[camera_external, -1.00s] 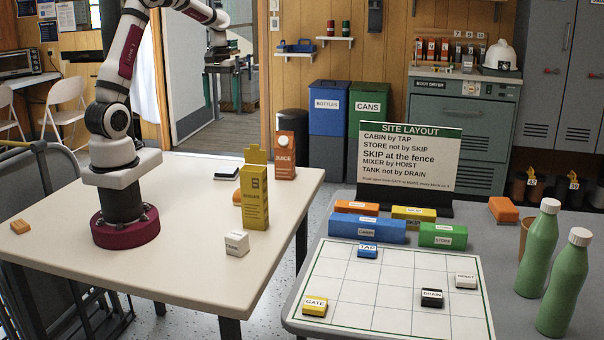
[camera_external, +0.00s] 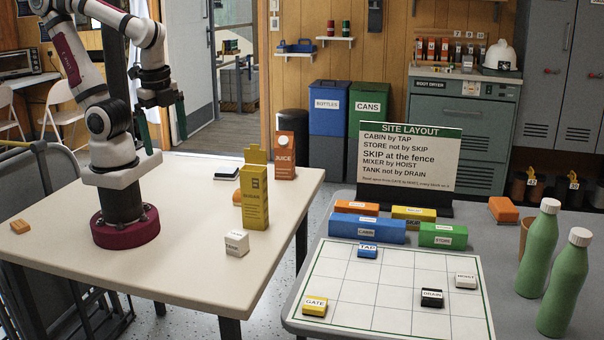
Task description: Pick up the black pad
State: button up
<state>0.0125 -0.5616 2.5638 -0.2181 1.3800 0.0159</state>
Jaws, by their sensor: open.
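A flat black pad (camera_external: 227,172) with a pale front edge lies near the back edge of the cream table (camera_external: 185,270), left of the yellow carton. My gripper (camera_external: 165,143) has two green fingers spread apart. It is open and empty, pointing down, up and to the left of the pad in the picture. Nothing hides the pad's top.
A yellow carton (camera_external: 254,195), an orange juice carton (camera_external: 285,155) and a white block (camera_external: 236,243) stand near the pad. An orange block (camera_external: 20,226) lies at the far left. The grey table holds a gridded board (camera_external: 375,320) with labelled blocks and two green bottles.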

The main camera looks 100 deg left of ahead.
dwell(0.3)
jog(key=w+a+f+n+t+h, duration=0.2)
jog(key=a+n+h, duration=0.2)
jog(key=a+n, duration=0.8)
jog(key=w+a+f+n+t+h, duration=0.1)
jog(key=a+f+n+t+h, duration=0.2)
jog(key=a+n, duration=0.95)
jog(key=s+a+f+n+t+y, duration=0.2)
jog(key=s+a+f+n+t, duration=0.35)
jog(key=s+a+n, duration=0.5)
jog(key=n+t+y, duration=0.2)
jog(key=n+y, duration=0.1)
jog(key=n, duration=0.4)
send_near(226, 170)
jog(key=x, duration=0.8)
jog(key=shift+w+a+f, duration=0.15)
jog(key=shift+w+f, duration=0.05)
jog(key=shift+w, duration=0.1)
jog(key=c, duration=1.1)
